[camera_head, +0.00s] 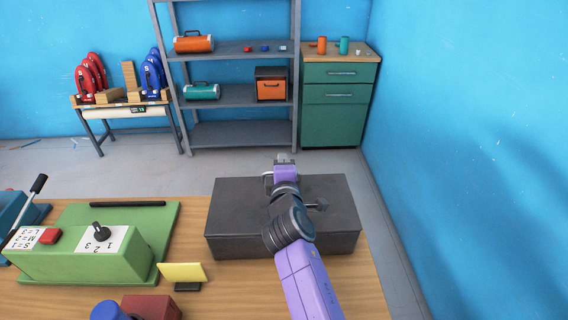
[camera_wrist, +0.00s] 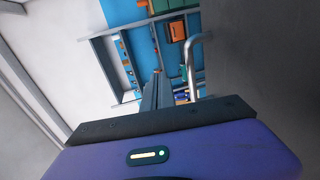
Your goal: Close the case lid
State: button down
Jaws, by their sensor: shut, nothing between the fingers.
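The dark grey case (camera_head: 235,215) lies on the wooden table in the head view. Its top looks flat and level, with no raised lid showing; whether the lid is fully shut I cannot tell. My purple arm reaches across the case and hides part of its top. My gripper (camera_head: 284,160) is at the case's far edge, shut and empty; whether it touches the case is unclear. In the wrist view my gripper's closed fingers (camera_wrist: 158,92) point toward the shelf, beside a bent metal bar (camera_wrist: 192,65).
A yellow card (camera_head: 182,272) is near the case's front left corner. Beyond the table are a grey shelf rack (camera_head: 238,95) and a green cabinet (camera_head: 335,120). A blue wall (camera_head: 460,160) is on the right.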

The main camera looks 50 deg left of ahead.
jog(key=shift+w+a+f+b, duration=0.15)
jog(key=shift+a+f+b, duration=0.05)
jog(key=shift+f+b, duration=0.2)
jog(key=shift+w+a+f+b, duration=0.15)
jog(key=shift+f+b, duration=0.1)
jog(key=shift+f, duration=0.2)
jog(key=shift+r, duration=0.1)
jog(key=shift+r+p, duration=0.35)
notch_tip(320, 180, up, 13)
jog(key=s+d+p, duration=0.1)
jog(key=d+p, duration=0.1)
jog(key=shift+s, duration=0.4)
jog(key=shift+f, duration=0.1)
